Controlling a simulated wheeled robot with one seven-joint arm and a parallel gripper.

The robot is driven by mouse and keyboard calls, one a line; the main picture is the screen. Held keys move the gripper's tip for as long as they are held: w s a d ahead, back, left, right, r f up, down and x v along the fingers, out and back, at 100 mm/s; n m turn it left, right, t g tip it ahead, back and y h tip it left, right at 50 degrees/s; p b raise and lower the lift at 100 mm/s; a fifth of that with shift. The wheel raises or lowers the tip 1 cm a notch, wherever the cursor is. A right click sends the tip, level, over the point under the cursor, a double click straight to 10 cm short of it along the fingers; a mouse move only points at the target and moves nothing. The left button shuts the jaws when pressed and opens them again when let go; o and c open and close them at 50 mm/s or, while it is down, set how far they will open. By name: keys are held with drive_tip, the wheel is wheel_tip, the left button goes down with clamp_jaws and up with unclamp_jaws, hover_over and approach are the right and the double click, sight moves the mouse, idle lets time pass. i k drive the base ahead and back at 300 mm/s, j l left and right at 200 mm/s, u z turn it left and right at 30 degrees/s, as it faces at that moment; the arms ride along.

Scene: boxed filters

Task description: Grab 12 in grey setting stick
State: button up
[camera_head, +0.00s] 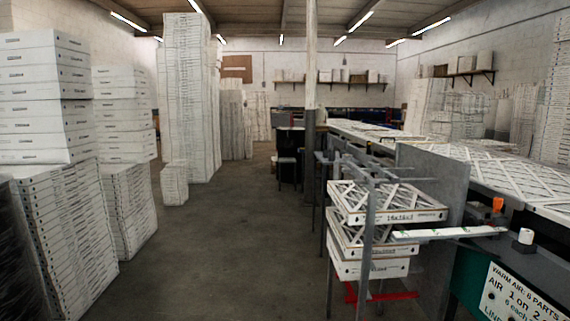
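I cannot clearly pick out a 12 in grey setting stick. A long, pale flat strip (450,233) with small green marks sticks out across the right side of a metal rack (370,245). It looks white more than grey, and I cannot tell whether it is the stick. My gripper is not in view.
The rack holds several white boxed filters (388,216). A long bench (535,212) with filters runs along the right. An orange object (498,204) and a white cylinder (526,237) are near the strip. Tall box stacks (60,230) stand left. The middle floor (225,250) is clear.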

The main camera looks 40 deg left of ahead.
sight(384, 172)
drive_tip(key=i+j+u, duration=0.2)
drive_tip(key=i+j, duration=0.35)
drive_tip(key=j, duration=0.25)
drive_tip(key=i+j+u, duration=0.15)
drive_tip(key=i+j, duration=0.45)
drive_tip(key=i+j+u, duration=0.15)
drive_tip(key=i+j, duration=0.15)
drive_tip(key=j, duration=0.15)
drive_tip(key=i+j+u, duration=0.2)
drive_tip(key=i+j, duration=0.15)
